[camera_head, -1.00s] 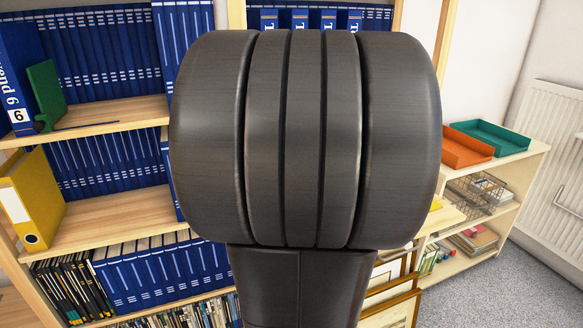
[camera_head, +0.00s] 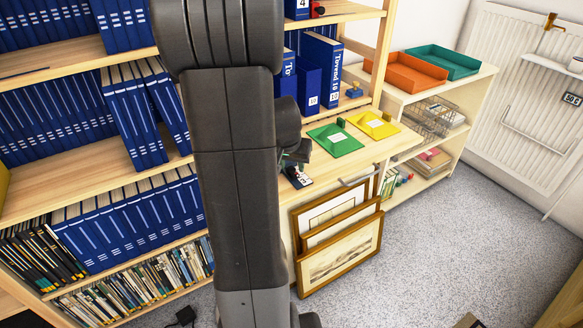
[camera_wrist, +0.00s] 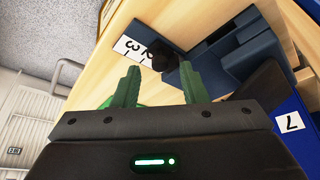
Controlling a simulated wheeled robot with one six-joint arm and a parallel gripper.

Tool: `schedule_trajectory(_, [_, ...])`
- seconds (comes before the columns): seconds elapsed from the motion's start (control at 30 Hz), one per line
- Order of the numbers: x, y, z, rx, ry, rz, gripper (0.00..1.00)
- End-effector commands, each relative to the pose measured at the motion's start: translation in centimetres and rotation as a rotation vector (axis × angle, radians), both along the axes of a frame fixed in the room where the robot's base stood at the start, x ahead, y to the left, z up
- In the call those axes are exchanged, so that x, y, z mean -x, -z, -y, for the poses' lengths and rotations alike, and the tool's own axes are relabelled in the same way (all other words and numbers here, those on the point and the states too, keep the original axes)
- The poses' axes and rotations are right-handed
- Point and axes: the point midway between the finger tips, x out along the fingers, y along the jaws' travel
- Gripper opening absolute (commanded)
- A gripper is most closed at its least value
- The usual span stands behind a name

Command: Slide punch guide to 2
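In the wrist view, a blue-grey hole punch (camera_wrist: 248,48) lies on the light wooden surface. Beside it is a white number strip (camera_wrist: 128,46) with a 3 and what looks like a 2. A dark guide knob (camera_wrist: 165,61) sits at the strip's near end, between my fingertips in the picture. My gripper (camera_wrist: 160,68) is open, its two green fingers apart on either side of the knob; I cannot tell whether either touches it. In the head view, my gripper (camera_head: 298,152) is just above the strip and punch area, partly hidden by my arm.
Green (camera_head: 334,140) and yellow (camera_head: 374,125) trays lie on the wooden top to the right. Blue binders (camera_head: 319,75) stand behind; a binder marked 7 (camera_wrist: 290,123) is close in the wrist view. Framed prints (camera_head: 340,255) lean below.

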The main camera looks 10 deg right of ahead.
Motion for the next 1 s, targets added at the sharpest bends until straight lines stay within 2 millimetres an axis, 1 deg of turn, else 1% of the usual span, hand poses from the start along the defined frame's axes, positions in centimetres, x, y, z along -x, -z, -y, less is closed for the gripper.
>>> schedule_trajectory(0.03, [-0.15,0.56,0.09,0.000,0.000,-0.002,0.39])
schedule_trajectory(0.13, [-0.37,1.10,0.17,-0.001,0.001,-0.001,0.39])
schedule_trajectory(0.47, [-0.50,1.31,0.21,-0.001,0.001,0.001,0.39])
schedule_trajectory(0.53, [-0.50,1.31,0.21,-0.001,0.001,0.001,0.29])
schedule_trajectory(0.67, [-0.49,1.31,0.21,-0.001,0.000,0.000,0.04])
schedule_trajectory(0.7, [-0.49,1.31,0.21,-0.001,0.000,0.000,0.00])
schedule_trajectory(0.87, [-0.45,1.33,0.22,-0.001,0.000,0.000,0.00])
schedule_trajectory(1.0, [0.18,1.51,0.47,0.000,0.000,0.000,0.00])
